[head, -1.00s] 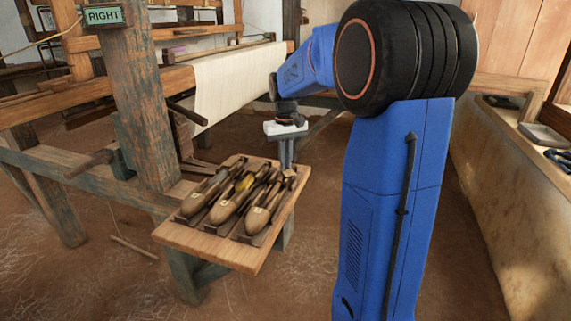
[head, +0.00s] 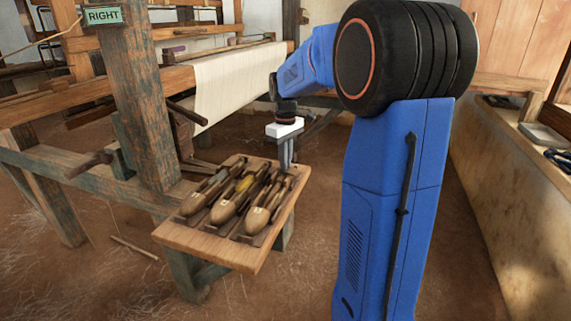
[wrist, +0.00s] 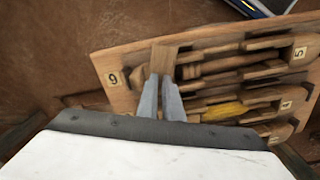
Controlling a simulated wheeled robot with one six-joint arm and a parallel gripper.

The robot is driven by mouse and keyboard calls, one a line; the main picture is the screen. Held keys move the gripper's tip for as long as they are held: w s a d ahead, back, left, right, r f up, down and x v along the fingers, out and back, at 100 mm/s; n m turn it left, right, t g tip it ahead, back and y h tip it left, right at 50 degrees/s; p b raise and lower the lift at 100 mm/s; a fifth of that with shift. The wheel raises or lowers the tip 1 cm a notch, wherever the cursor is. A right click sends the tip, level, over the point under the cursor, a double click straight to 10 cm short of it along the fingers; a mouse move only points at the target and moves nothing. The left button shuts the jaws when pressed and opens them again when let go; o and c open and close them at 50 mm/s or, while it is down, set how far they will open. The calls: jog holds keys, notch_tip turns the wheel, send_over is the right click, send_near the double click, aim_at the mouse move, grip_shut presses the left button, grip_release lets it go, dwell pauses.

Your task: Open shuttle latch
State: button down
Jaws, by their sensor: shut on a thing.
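A wooden board (head: 172,238) holds three boat-shaped shuttles in dark cradles. The right shuttle (head: 257,219) is nearest my gripper's line. The middle shuttle (head: 223,211) carries yellow thread, which also shows in the wrist view (wrist: 228,110). The left shuttle (head: 192,204) lies beside it. My gripper (head: 286,168) points down at the far end of the right shuttle. In the wrist view its two fingers (wrist: 162,82) are shut on a small wooden piece (wrist: 163,58) at that shuttle's end, apparently the latch. The fingers hide part of it.
The loom's thick post (head: 142,110) with a RIGHT sign (head: 103,16) stands left of the board. White cloth (head: 232,82) hangs behind. A ledge (head: 490,115) with tools runs along the right. Bare floor lies in front.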

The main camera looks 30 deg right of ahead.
jog(key=shift+n, duration=2)
jog(key=c, duration=2.2)
grip_release()
notch_tip(320, 180, up, 17)
jog(key=shift+r, duration=0.2)
